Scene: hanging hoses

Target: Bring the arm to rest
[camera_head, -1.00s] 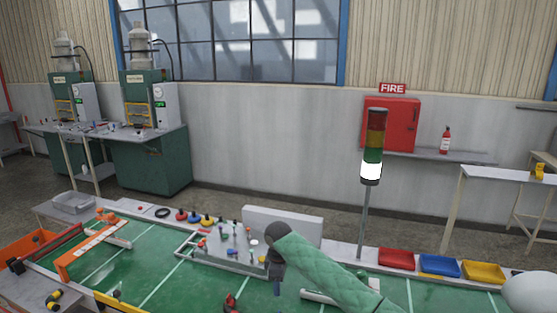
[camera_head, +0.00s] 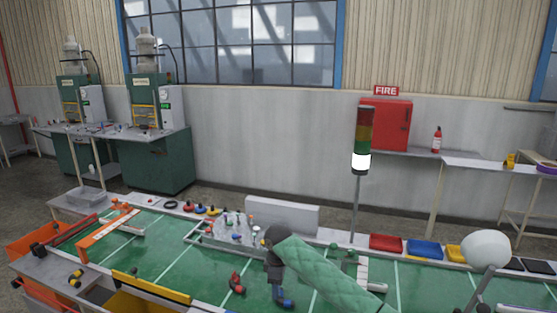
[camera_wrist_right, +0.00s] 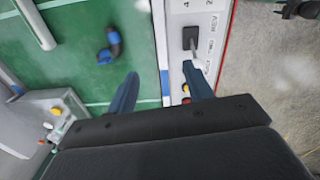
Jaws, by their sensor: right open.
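My right arm, in a green quilted sleeve (camera_head: 325,272), comes in from the lower right in the head view. Its dark right gripper (camera_head: 275,272) points down over the green tabletop (camera_head: 190,262), left of the white block. In the right wrist view the two dark blue fingers (camera_wrist_right: 162,92) stand wide apart with nothing between them. They are over the table's edge, near a lever panel (camera_wrist_right: 200,45) marked REV. A black elbow piece with blue ends (camera_wrist_right: 112,45) lies on the green surface, apart from the fingers. My left gripper is not in view.
A red elbow piece (camera_head: 236,284) lies left of my gripper. A signal tower (camera_head: 361,150) stands at the table's back, beside red, blue and yellow trays (camera_head: 424,250). A white rounded object (camera_head: 485,250) is at right.

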